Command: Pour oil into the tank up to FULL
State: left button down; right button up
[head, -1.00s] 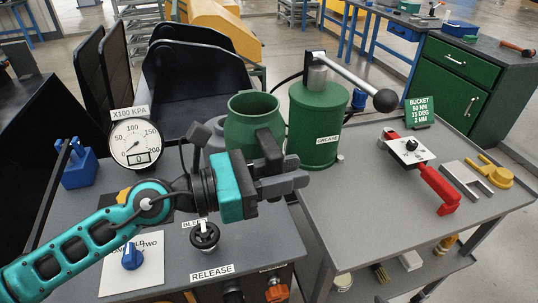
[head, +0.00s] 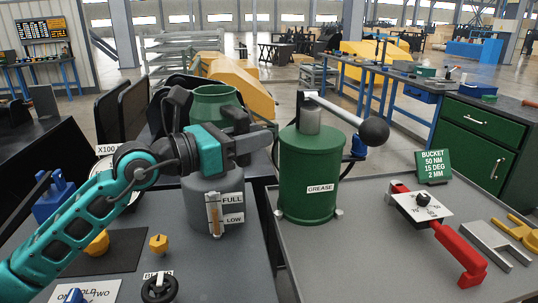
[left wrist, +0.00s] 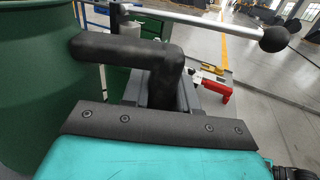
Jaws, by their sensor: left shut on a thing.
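My left gripper (head: 252,137) is shut on the black handle (head: 238,120) of a green jug (head: 212,98). The jug looks about upright, raised at the grey tank's top; the arm hides its lower part. The jug's side (left wrist: 28,95) and black handle (left wrist: 165,62) show close up in the left wrist view. The grey tank (head: 197,207) stands on the left bench, its opening hidden. Its sight gauge (head: 214,218) has FULL and LOW labels; amber shows in the tube, its top seemingly between them. My right gripper is out of view.
A green GREASE drum (head: 310,172) with a long ball-ended lever (head: 336,108) stands close right of the jug. A red torque tool (head: 455,250) and green BUCKET sign (head: 433,167) are on the right bench. Dark panels (head: 120,112) stand behind on the left.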

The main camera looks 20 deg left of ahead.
pick_arm(q)
jog(key=shift+a+r, duration=0.15)
jog(key=shift+r, duration=0.1)
